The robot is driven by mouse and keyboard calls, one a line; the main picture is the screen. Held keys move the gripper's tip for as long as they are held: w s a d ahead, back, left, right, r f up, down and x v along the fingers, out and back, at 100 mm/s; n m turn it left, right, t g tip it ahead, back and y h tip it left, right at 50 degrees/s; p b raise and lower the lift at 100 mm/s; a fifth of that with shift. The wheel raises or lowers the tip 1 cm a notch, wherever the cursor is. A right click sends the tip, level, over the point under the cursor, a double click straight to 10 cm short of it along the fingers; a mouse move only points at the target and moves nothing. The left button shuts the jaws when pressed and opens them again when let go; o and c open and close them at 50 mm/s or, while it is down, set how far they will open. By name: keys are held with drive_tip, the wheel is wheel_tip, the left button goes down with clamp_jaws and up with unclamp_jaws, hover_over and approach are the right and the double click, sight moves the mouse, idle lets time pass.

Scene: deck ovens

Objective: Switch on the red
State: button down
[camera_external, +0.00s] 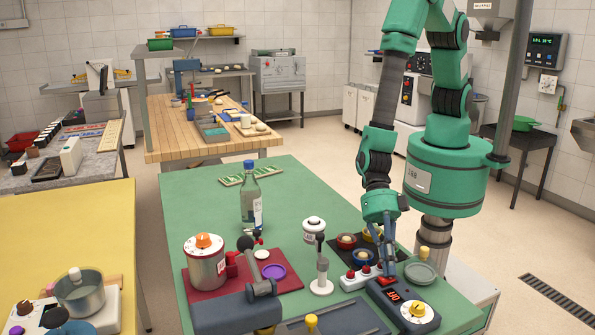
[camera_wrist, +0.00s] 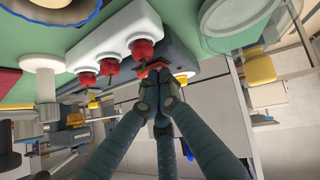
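A white switch strip (camera_external: 358,280) with red knobs lies near the front right of the green table. In the wrist view the strip (camera_wrist: 116,40) shows three round red knobs: one nearest my fingers (camera_wrist: 142,48), a middle one (camera_wrist: 109,67) and a far one (camera_wrist: 87,78). My gripper (camera_external: 388,272) points down at the strip's right end, beside a dark box with a red display (camera_external: 393,294). In the wrist view my gripper's fingertips (camera_wrist: 158,82) are together with nothing seen between them. They are close to the nearest red knob; I cannot tell whether they touch anything.
The dark box carries a white dial with a yellow knob (camera_external: 417,310). The table's far left part is clear.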

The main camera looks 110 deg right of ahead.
drive_tip(key=shift+s, duration=0.1)
drive_tip(key=shift+s+r+p, duration=0.15)
drive_tip(key=shift+r+p, duration=0.45)
drive_tip(key=shift+r, duration=0.15)
drive_tip(key=r+p, duration=0.1)
drive_tip(key=s+r+p, duration=0.1)
drive_tip(key=shift+r, duration=0.35)
drive_tip(key=v, duration=0.9)
drive_tip(key=shift+d+p, duration=0.35)
drive_tip(key=shift+p, duration=0.1)
drive_tip(key=shift+r, duration=0.2)
drive_tip(key=shift+w+d+r+b, duration=0.1)
drive_tip(key=shift+w+r+b, duration=0.25)
drive_tip(key=shift+b, duration=0.05)
drive_tip(key=shift+f, duration=0.1)
